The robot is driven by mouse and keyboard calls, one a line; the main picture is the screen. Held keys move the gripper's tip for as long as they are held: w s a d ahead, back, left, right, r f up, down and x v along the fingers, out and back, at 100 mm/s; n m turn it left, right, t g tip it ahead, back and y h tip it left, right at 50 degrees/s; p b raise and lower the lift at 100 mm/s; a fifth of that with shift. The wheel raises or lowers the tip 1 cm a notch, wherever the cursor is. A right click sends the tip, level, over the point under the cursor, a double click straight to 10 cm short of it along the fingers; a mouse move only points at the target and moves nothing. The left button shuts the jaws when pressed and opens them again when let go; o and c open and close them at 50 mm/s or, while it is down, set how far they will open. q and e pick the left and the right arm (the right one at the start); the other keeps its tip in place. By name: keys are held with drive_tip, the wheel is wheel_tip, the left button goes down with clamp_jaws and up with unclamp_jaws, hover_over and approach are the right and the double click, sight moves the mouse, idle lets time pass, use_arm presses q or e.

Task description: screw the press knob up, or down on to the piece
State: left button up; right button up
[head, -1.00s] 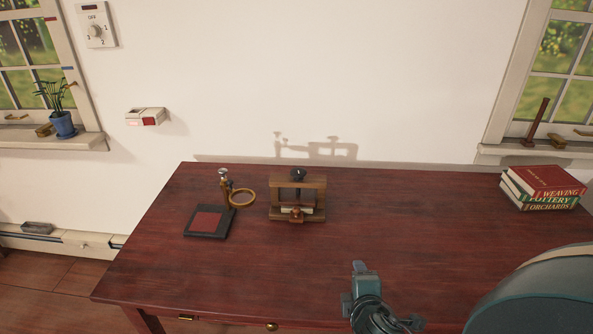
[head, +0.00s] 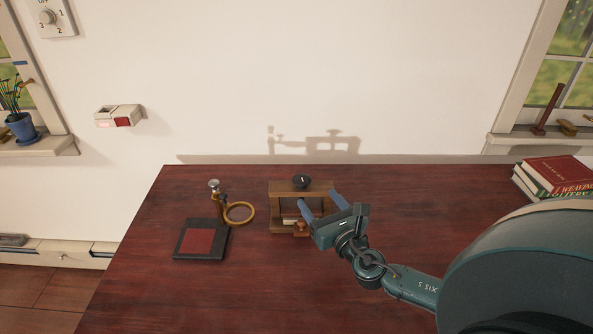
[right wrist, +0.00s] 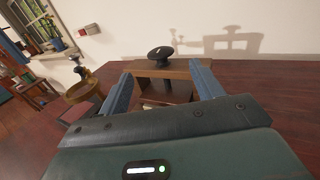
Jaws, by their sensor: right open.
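The press (head: 285,187) is a small brown wooden frame standing on the desk. Its black, round, flat press knob (head: 303,181) sits above the top beam; it also shows in the right wrist view (right wrist: 160,53). A pale piece (head: 290,220) shows low inside the frame, partly hidden. My right gripper (head: 322,201) is open and empty, its blue fingers pointing at the press from the front right. In the right wrist view the press stands ahead, between the two fingers (right wrist: 160,76), with the knob beyond and above them. My left gripper is not in view.
Left of the press stand a brass ring on a post (head: 239,212) and a black plate with a red pad (head: 199,240). Books (head: 556,176) are stacked at the right. The red-brown desk (head: 240,300) is clear in front of the press. The wall is behind.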

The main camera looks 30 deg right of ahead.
sight(300, 175)
drive_tip(key=w, duration=0.3)
drive_tip(key=w+d, duration=0.1)
drive_tip(key=w, duration=0.7)
drive_tip(key=shift+w+d, duration=0.15)
drive_tip(key=shift+w, duration=0.05)
drive_tip(key=shift+c, duration=0.6)
drive_tip(key=c, duration=0.9)
drive_tip(key=shift+r, duration=0.1)
